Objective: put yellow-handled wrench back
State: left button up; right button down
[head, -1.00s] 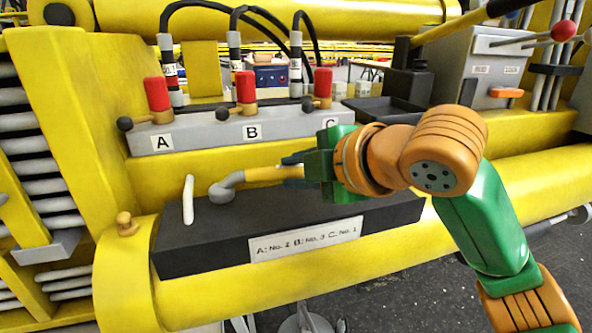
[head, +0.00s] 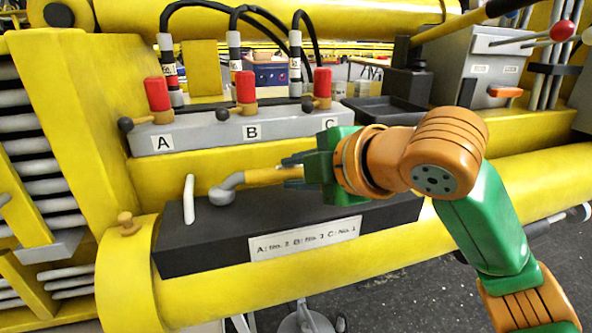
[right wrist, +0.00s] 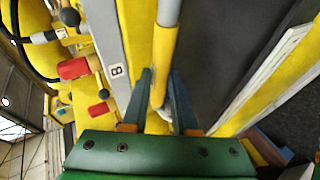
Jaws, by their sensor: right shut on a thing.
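The yellow-handled wrench (head: 270,175) has a grey hooked head that rests on or just over the top of the black block (head: 215,235), toward its left end. My right gripper (head: 292,172) is shut on the yellow handle near its right end, and the handle runs level to the left. In the right wrist view the wrench handle (right wrist: 165,55) passes up between the two fingers of the right gripper (right wrist: 160,95). Whether the wrench head touches the block is hard to tell. My left gripper is not in view.
A grey valve block (head: 205,130) labelled A, B and C, with red-capped fittings, stands behind. A white upright rod (head: 189,200) stands on the black block left of the wrench head. A black tray (head: 385,110) and a grey control box (head: 490,65) are at the back right.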

jog(key=shift+f+b, duration=0.3)
jog(key=shift+f, duration=0.15)
jog(key=c, duration=0.6)
grip_release()
jog(key=shift+s, duration=0.1)
